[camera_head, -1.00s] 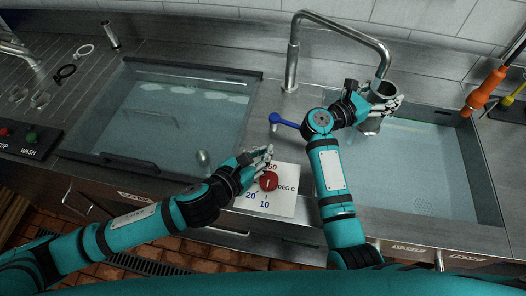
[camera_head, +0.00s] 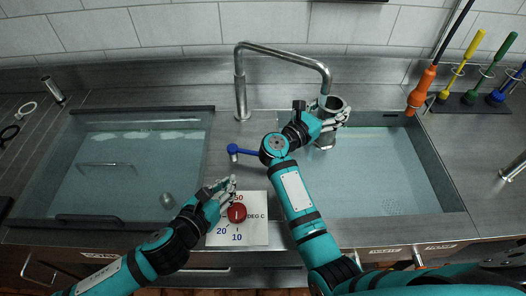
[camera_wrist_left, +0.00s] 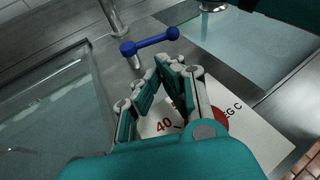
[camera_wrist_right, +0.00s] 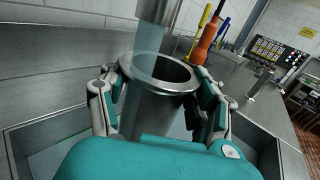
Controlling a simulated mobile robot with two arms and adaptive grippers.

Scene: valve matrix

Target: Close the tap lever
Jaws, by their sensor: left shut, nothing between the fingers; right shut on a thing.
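My right gripper (camera_head: 334,113) is shut on a steel cup (camera_wrist_right: 161,76) under the spout. In the right wrist view water runs from the spout (camera_wrist_right: 160,10) into the cup.
A sink with a clear lid (camera_head: 130,165) lies left and a water-filled sink (camera_head: 388,170) lies right. An orange-handled tool (camera_head: 423,90) hangs at the right, with a rack of coloured tools (camera_head: 490,100) behind. My right arm passes close to the lever.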

